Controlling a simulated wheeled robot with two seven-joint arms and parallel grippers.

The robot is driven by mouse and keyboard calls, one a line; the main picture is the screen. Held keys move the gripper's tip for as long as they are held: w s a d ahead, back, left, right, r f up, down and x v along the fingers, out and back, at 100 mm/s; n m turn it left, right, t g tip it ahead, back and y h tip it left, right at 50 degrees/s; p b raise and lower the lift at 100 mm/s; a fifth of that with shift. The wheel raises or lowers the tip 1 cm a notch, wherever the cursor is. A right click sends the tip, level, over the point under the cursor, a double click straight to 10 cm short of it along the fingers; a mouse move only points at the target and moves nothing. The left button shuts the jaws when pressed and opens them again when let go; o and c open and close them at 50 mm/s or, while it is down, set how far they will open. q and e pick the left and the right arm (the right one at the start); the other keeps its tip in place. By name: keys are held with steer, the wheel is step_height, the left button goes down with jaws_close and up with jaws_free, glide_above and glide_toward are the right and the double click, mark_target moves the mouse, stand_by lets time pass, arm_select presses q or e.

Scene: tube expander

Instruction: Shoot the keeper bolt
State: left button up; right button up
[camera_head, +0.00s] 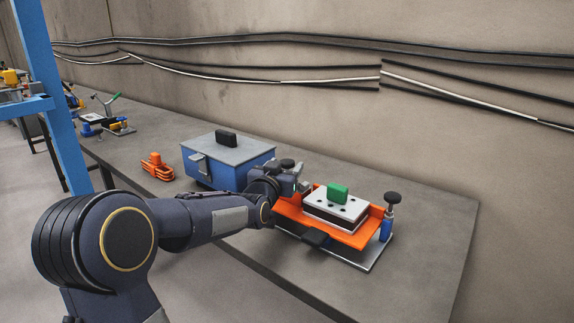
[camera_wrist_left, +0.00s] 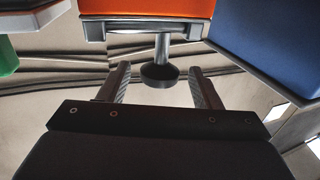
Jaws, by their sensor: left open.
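An orange tray-like fixture (camera_head: 345,236) holds a white plate (camera_head: 348,208) with dark holes and a green handle (camera_head: 338,191). In the left wrist view a dark round knob (camera_wrist_left: 160,77) on a grey shaft stands by an orange part (camera_wrist_left: 150,7) of the fixture. I cannot tell for sure that this is the keeper bolt. My left gripper (camera_head: 303,186) is at the fixture's left end, beside the blue box. In the wrist view its jaws (camera_wrist_left: 158,90) are open, one on each side of the knob, with gaps showing. My right gripper is not in view.
A blue box (camera_head: 228,174) with a grey lid stands close left of the fixture. A black-knobbed blue post (camera_head: 386,228) stands at its right end, and a black handle (camera_head: 316,238) at its front. An orange clamp-like item (camera_head: 156,166) lies farther left. The bench's right end is clear.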

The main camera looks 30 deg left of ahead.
arm_select(q)
steer(key=shift+x, duration=1)
steer(key=shift+c, duration=0.5)
jaws_close()
